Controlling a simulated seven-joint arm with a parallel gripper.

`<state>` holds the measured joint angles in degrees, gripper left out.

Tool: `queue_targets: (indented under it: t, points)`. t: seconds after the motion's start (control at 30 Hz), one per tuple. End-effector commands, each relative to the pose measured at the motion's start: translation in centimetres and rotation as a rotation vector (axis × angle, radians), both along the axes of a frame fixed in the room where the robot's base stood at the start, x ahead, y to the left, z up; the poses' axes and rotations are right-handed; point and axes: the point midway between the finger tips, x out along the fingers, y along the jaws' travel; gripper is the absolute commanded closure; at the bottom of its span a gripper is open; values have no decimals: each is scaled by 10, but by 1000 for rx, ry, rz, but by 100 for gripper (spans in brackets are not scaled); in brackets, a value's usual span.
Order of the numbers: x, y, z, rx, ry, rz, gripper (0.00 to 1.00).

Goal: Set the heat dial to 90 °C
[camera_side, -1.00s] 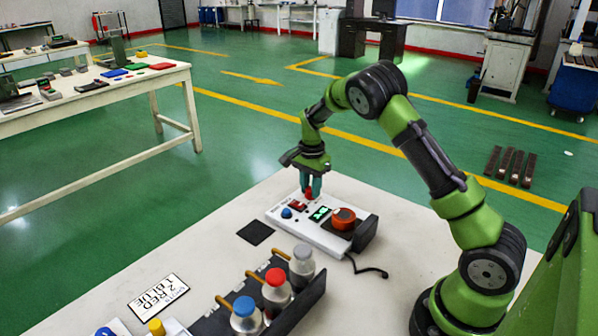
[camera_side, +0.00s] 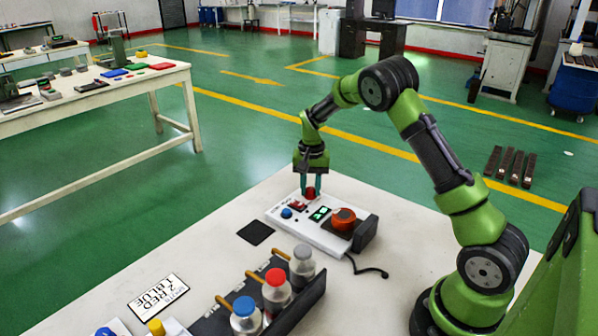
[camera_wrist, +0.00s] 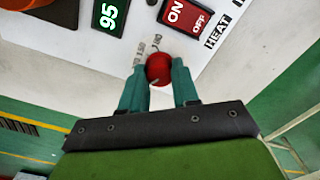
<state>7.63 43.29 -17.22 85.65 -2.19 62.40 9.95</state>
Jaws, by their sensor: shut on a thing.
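The heat dial is a round red knob with a pale pointer mark (camera_wrist: 159,69), on the white hotplate panel (camera_wrist: 120,50). My gripper (camera_wrist: 159,80) is shut on it, one teal finger on each side. In the side view, my gripper (camera_side: 311,190) points straight down at the far end of the hotplate unit (camera_side: 292,226), and the fingers partly cover the red knob. The green display (camera_wrist: 110,16) reads 95 in the wrist view; its digits are too small to read in the side view (camera_side: 320,214). The scale marks around the dial are partly hidden.
A red ON/OFF switch (camera_wrist: 187,14) is close to the dial, with the HEAT label (camera_wrist: 218,35) beside it. A blue knob (camera_side: 286,213) and an orange-red round vessel (camera_side: 343,217) are on the unit. A dark rack (camera_side: 300,305) holds capped bottles in front.

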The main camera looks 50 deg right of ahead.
Motion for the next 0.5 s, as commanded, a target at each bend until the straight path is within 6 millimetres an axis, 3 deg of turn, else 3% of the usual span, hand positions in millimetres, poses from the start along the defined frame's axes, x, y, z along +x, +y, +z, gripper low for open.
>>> queue_targets:
  t: [0.47, 0.5]
  points:
    - [0, -1, 1, -2, -1, 15, 100]
    - [0, -1, 1, -2, -1, 15, 64]
